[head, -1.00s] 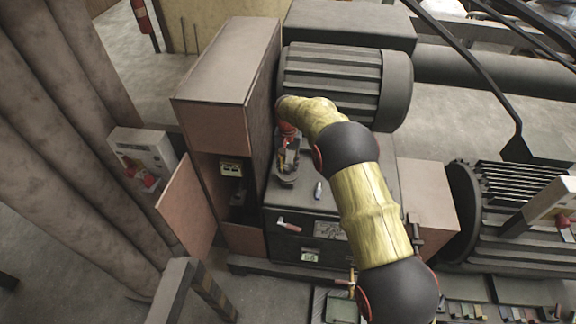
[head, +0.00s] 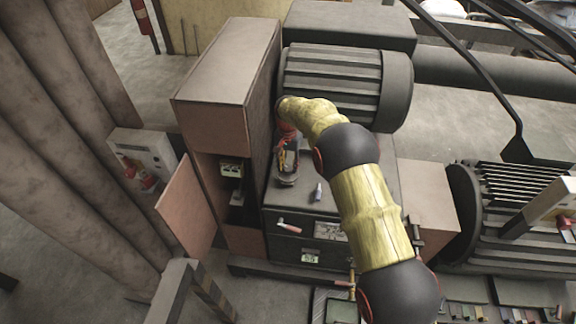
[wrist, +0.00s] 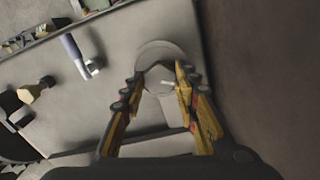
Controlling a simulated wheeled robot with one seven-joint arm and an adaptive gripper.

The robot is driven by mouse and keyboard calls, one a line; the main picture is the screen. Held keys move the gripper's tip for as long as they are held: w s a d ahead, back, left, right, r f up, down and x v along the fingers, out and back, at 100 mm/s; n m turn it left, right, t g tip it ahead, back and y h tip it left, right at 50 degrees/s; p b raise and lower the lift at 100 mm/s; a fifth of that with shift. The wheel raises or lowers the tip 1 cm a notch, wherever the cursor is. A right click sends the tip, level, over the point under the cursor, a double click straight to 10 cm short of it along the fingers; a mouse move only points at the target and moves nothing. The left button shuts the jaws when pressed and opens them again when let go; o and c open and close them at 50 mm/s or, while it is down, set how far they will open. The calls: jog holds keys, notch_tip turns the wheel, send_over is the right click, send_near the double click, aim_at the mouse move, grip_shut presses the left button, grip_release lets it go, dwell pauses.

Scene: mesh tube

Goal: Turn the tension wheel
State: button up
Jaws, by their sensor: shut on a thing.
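The tension wheel, a round grey wheel (wrist: 163,50) with a small pale pin near its middle, sits on the grey top face in the wrist view. In the head view the wheel (head: 286,181) shows at the top of the dark cabinet, beneath my gripper (head: 287,160). My gripper (wrist: 160,83) reaches down to it with yellow and black fingers, one on each side of the wheel. The fingers are shut on the wheel. The fingers and my wrist hide part of it in the head view.
A tall brown cabinet (head: 225,75) with an open door (head: 186,208) stands close on the left. A ribbed motor (head: 335,82) lies behind. A blue and white lever (head: 318,192) stands beside the wheel. A red-handled lever (head: 288,227) is on the front face.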

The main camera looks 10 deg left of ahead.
aim_at(288, 167)
jog(key=o, duration=1.2)
jog(key=shift+c, duration=0.2)
jog(key=shift+r, duration=0.1)
notch_tip(288, 167, up, 12)
